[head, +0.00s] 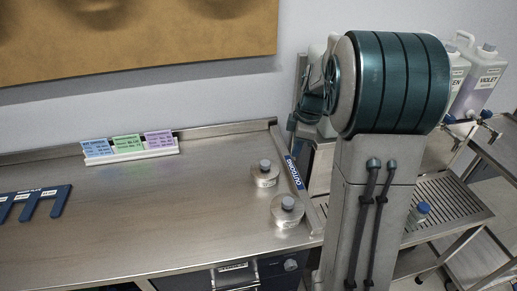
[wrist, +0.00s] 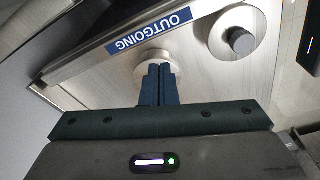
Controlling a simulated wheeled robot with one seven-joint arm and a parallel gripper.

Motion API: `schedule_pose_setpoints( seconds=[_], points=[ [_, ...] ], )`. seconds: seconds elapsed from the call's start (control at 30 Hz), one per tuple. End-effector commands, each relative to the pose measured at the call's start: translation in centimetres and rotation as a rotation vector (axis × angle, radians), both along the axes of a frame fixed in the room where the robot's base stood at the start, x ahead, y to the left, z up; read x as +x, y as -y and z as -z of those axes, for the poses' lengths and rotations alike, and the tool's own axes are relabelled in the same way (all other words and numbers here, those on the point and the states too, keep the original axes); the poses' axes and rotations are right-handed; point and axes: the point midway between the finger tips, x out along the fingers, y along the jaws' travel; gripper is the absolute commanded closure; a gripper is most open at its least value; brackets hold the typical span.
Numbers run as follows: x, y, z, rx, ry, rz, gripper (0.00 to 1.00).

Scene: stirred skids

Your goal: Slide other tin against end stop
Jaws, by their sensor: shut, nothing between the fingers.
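Two low, clear-grey tins with grey caps stand on the steel bench at its right end, a far tin (head: 265,178) and a near tin (head: 288,216). The blue end stop (head: 294,172) marked OUTGOING runs along that end beside them. In the wrist view, my gripper (wrist: 158,70) is shut and empty, its dark fingertips in front of a pale tin (wrist: 147,62) that they partly hide. That tin lies close to the OUTGOING strip (wrist: 150,32); contact is unclear. The other tin (wrist: 225,52) shows its dark cap to the right. My gripper is hidden in the head view.
A card holder (head: 130,153) with blue, green and purple cards stands at the back of the bench. A blue slotted rack (head: 35,200) lies at left. The middle of the bench is clear. Jugs (head: 480,85) and a slatted shelf (head: 450,200) are at right.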

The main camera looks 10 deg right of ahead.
Motion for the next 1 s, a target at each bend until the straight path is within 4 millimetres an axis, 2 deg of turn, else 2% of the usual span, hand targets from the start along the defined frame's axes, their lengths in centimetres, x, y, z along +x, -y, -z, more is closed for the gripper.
schedule_pose_setpoints(
  seconds=[0.03,0.2,0.4,0.57,1.0],
  points=[
    [1.1,0.8,1.3,0.004,-0.005,-0.059,1.0],
    [3.2,2.5,3.5,0.017,0.003,-0.222,1.0],
    [3.9,2.3,4.2,0.021,0.007,-0.287,1.0],
    [4.0,-0.1,4.0,0.022,0.008,-0.291,1.0],
    [4.5,-9.0,4.0,0.02,0.006,-0.289,1.0]
  ],
)
